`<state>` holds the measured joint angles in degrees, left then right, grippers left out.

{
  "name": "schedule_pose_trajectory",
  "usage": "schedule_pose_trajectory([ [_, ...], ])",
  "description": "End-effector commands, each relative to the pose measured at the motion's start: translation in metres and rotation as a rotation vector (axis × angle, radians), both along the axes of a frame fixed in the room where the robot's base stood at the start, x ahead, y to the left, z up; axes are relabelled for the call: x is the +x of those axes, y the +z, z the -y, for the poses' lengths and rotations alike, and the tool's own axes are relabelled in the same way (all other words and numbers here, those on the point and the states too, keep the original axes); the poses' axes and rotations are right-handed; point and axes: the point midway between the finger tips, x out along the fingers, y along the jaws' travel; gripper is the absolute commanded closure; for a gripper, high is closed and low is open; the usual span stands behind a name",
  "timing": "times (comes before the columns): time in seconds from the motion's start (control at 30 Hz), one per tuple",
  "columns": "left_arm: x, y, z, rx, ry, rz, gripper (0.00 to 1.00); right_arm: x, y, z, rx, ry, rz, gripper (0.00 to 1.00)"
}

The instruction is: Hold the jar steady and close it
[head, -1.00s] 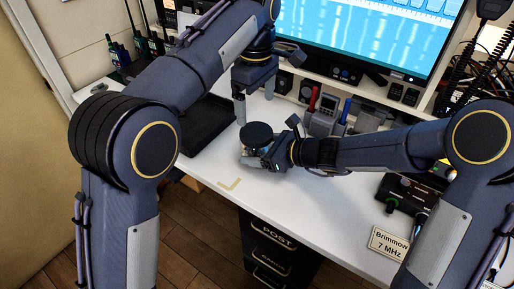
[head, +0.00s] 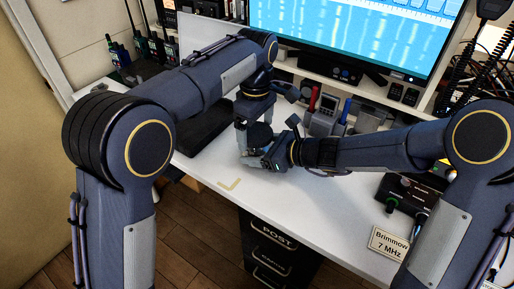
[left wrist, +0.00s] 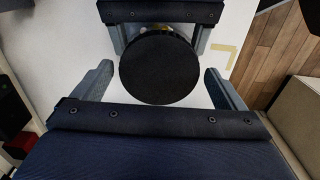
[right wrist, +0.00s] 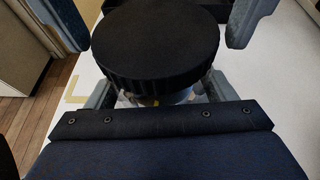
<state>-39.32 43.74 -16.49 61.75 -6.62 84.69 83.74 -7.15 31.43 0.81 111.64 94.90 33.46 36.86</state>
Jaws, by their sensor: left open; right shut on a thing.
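The jar (right wrist: 160,97) is a clear vessel with a wide black lid (right wrist: 155,40) on top. In the head view the lid (head: 260,134) shows between my two grippers, near the front of the white desk. My right gripper (right wrist: 155,92) is shut on the jar's body below the lid. My left gripper (left wrist: 158,82) is above, pointing down, with its open fingers on either side of the lid and gaps to it. The lid looks level. Whether it is seated on the jar's thread is hidden.
A black tray (head: 203,128) lies left of the jar. A label plate reading Brimmow 7 MHz (head: 391,244) and a black box (head: 408,195) are at the right. A tan corner mark (head: 230,184) is near the front edge. A monitor (head: 350,35) stands behind.

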Motion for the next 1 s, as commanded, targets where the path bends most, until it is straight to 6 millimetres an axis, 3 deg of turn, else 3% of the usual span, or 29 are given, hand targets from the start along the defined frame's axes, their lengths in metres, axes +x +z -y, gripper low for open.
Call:
schedule_pose_trajectory([
  [0.23, -0.0001, -0.0005, 0.0001, 0.0, 0.0, 0.0, 0.09, 0.0001, -0.0006, 0.0003, -0.001, -0.001, 0.0, 0.87],
  [0.57, -0.0003, -0.0004, 0.0001, 0.001, 0.0, -0.001, 0.52, 0.0002, -0.0005, 0.0004, -0.001, -0.001, 0.0, 0.87],
  [0.67, -0.0004, -0.0004, 0.0, 0.0, -0.019, -0.002, 0.52, 0.0002, -0.0005, 0.0004, -0.001, -0.001, -0.001, 0.87],
  [0.77, -0.0003, -0.0006, -0.0002, 0.0, -0.141, -0.003, 0.52, 0.0003, -0.0006, 0.0005, -0.001, -0.001, -0.001, 0.87],
  [1.0, -0.0004, -0.0011, -0.0004, 0.001, -0.656, -0.004, 0.53, 0.0004, -0.0006, 0.0007, -0.002, -0.002, -0.001, 0.87],
])
